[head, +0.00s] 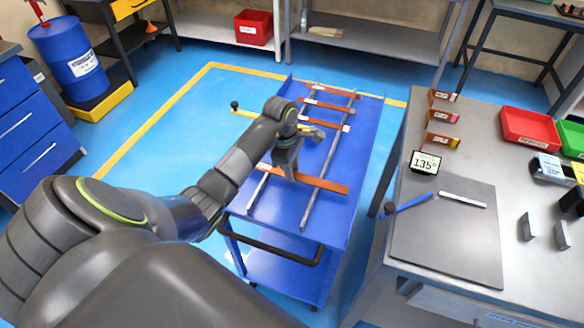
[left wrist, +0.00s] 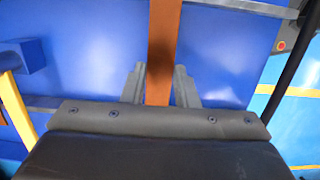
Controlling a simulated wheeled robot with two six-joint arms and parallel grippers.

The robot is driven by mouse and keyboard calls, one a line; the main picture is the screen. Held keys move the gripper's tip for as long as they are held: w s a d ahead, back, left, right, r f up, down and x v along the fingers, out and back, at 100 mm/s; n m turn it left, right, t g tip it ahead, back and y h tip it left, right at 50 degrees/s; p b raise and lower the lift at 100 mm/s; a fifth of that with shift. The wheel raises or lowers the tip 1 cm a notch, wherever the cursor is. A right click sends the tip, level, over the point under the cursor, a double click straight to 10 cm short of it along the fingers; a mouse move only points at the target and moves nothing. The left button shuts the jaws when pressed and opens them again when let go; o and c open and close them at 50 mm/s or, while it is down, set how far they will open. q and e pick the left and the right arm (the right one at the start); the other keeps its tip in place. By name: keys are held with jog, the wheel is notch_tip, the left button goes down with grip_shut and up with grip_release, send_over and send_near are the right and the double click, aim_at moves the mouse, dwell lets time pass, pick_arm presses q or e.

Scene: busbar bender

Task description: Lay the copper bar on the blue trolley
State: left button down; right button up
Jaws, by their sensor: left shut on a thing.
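The blue trolley (head: 355,150) stands in the middle of the head view, with two grey rails (head: 313,202) running along its top. A copper bar (head: 325,184) with a white label lies crosswise over the near part of the rails. My left gripper (head: 291,172) is above the trolley top and shut on this bar. I cannot tell whether the bar touches the rails or is just above them. In the left wrist view the copper bar (left wrist: 163,45) runs between the two fingers, with the blue trolley top (left wrist: 105,50) behind it. My right gripper is not in view.
Several other copper bars (head: 330,90) lie across the rails farther back. A blue drum (head: 75,55) is at back left.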

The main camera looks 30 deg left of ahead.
pick_arm(q)
jog(key=c, duration=1.1)
grip_release()
jog(key=shift+r+p, duration=0.5)
jog(key=shift+p, duration=0.15)
jog(key=r, duration=0.4)
jog(key=a+r+p, duration=0.1)
jog(key=r, duration=0.3)
jog(key=r+p, duration=0.1)
jog(key=r, duration=0.2)
jog(key=shift+s+a+r, duration=0.2)
jog(key=shift+a+r, duration=0.15)
jog(key=shift+r, duration=0.05)
